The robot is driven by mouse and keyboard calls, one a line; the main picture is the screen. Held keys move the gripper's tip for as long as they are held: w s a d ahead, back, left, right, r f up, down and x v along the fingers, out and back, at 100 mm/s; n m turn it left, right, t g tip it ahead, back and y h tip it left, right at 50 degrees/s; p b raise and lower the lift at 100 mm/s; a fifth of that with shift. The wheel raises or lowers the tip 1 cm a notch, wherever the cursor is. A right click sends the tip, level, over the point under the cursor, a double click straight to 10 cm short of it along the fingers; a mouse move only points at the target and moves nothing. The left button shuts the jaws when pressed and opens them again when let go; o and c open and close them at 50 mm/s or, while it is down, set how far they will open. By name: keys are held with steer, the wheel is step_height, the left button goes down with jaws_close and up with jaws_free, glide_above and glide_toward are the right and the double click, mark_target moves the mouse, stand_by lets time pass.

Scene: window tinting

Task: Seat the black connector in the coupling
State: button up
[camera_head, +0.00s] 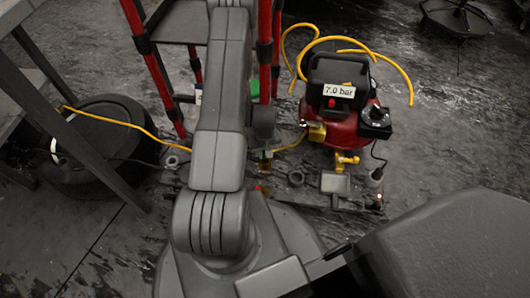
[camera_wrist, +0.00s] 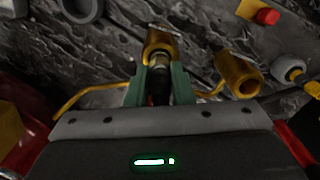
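In the wrist view, my gripper (camera_wrist: 157,84) has its two green fingers closed on the sides of a black connector (camera_wrist: 158,91). The connector's metal nose points away from me, at the mouth of a brass coupling (camera_wrist: 161,39). The nose overlaps the coupling in the picture; I cannot tell how deep it sits. A second brass cylinder (camera_wrist: 238,75) lies to the right of the fingers, apart from them. In the head view my arm hides most of the gripper and the connector.
A red compressor (camera_head: 345,125) with a "7.0 bar" label stands right of my arm. Yellow hose (camera_head: 130,123) runs left past a black tyre (camera_head: 100,140). A red-legged stepladder (camera_head: 152,65) stands behind my arm. A red button on a yellow box (camera_wrist: 266,16) shows in the wrist view.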

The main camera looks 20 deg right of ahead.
steer(key=o, duration=0.4)
steer(key=shift+o, duration=0.2)
step_height(320, 180, up, 12)
steer(key=p, duration=0.4)
steer(key=shift+r+p, duration=0.15)
steer(key=shift+p, duration=0.25)
step_height(320, 180, down, 13)
steer(key=b, duration=0.5)
steer(key=shift+r, duration=0.15)
step_height(320, 180, up, 2)
steer(key=shift+r+p, duration=0.25)
steer(key=shift+p, duration=0.5)
steer(key=shift+r, duration=0.7)
